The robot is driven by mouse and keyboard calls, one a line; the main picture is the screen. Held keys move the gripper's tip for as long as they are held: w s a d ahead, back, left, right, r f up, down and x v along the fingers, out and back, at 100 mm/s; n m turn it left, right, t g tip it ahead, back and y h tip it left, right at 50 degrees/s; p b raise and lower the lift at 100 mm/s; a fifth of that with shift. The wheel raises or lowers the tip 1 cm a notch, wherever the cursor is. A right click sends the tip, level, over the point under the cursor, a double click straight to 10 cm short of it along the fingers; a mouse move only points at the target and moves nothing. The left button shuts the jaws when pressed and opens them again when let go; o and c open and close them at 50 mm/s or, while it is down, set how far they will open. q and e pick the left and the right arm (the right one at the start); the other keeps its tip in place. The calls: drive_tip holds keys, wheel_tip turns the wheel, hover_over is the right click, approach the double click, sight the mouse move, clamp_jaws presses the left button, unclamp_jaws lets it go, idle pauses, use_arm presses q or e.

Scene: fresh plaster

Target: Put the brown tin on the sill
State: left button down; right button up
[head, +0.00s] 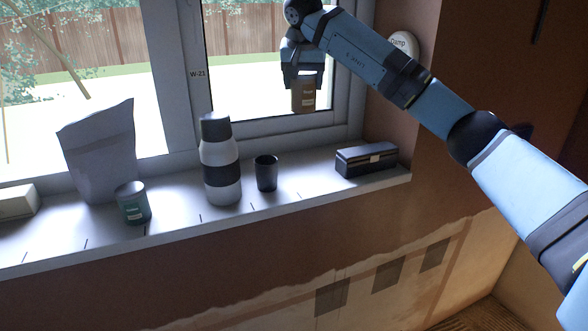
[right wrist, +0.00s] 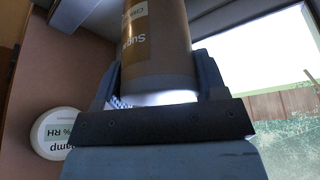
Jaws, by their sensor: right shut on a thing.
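The brown tin (head: 303,96) is held up in front of the window, above the sill. It also shows large in the right wrist view (right wrist: 157,40), with part of a label reading "Suga". My right gripper (head: 302,80) is shut on the tin and holds it from above in the head view. The sill (head: 300,185) runs below the window, with the tin apart from it. My left gripper is not in view.
On the sill stand a grey bag (head: 98,155), a green tin (head: 133,204), a white bottle with dark bands (head: 220,184), a dark cup (head: 266,174) and a black case (head: 366,160). Bare sill lies between cup and case. A round damp gauge (head: 404,44) hangs on the wall.

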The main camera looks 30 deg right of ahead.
drive_tip(key=shift+w+f, duration=0.1)
drive_tip(key=shift+d+f+p, duration=0.1)
drive_tip(key=shift+f+p, duration=0.6)
drive_tip(key=shift+f, duration=8.8)
drive_tip(key=shift+s+f, duration=0.1)
drive_tip(key=shift+s, duration=0.1)
drive_tip(key=o, duration=1.1)
drive_tip(key=b+v, duration=0.1)
drive_tip(key=v, duration=1.1)
